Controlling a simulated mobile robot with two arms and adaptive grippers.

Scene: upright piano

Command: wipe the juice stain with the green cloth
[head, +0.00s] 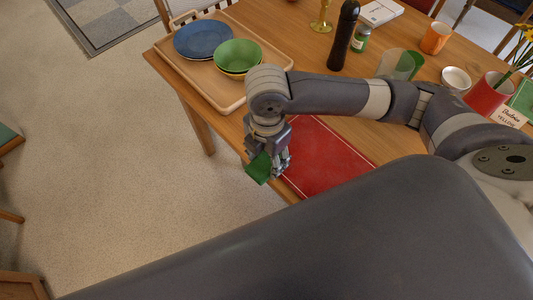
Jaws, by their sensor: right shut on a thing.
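The green cloth (259,169) is bunched between the fingers of my right gripper (270,172), which is shut on it. The gripper points down at the near left edge of the wooden table, beside a red mat (328,150). I cannot tell whether the cloth touches the table or hangs past its edge. I see no juice stain; my right arm and a large dark part of my own body hide some of the table and mat. My left gripper is not in view.
A wooden tray (190,76) holds a blue plate (204,39) and a green bowl (238,54). Behind my right arm stand a dark tall mill (343,36), a green glass (400,64), an orange cup (436,38), a white bowl (456,79) and a red pot (487,95). Open floor lies left.

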